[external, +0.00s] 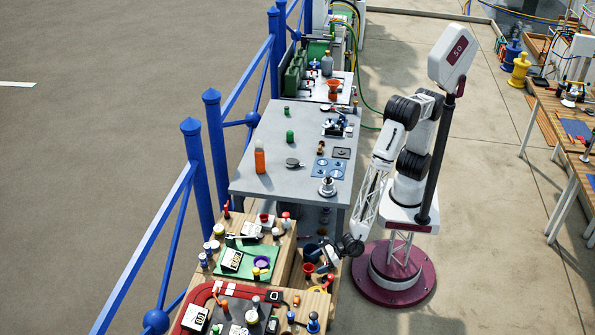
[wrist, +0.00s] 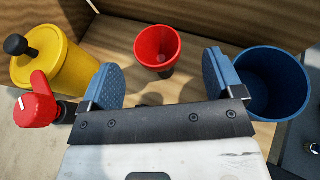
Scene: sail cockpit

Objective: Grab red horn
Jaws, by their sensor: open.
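The red horn (wrist: 157,44) shows in the wrist view as a flared red mouth on a dark lower part. It stands near a wooden wall, ahead of my gripper (wrist: 163,82) and roughly centred between its two blue finger pads. My gripper is open and empty, and a gap shows between the pads and the horn. In the external view my gripper (external: 333,254) is low by the wooden bench. A small red flared thing (external: 308,268) just left of it looks like the horn. The horn's base is partly hidden.
In the wrist view a blue cup (wrist: 272,84) stands close to the right finger. A yellow cylinder (wrist: 55,62) with a black knob and a red knob (wrist: 35,105) are close to the left finger. A wooden wall (wrist: 210,22) rises behind the horn. The grey table (external: 255,165) stands farther back.

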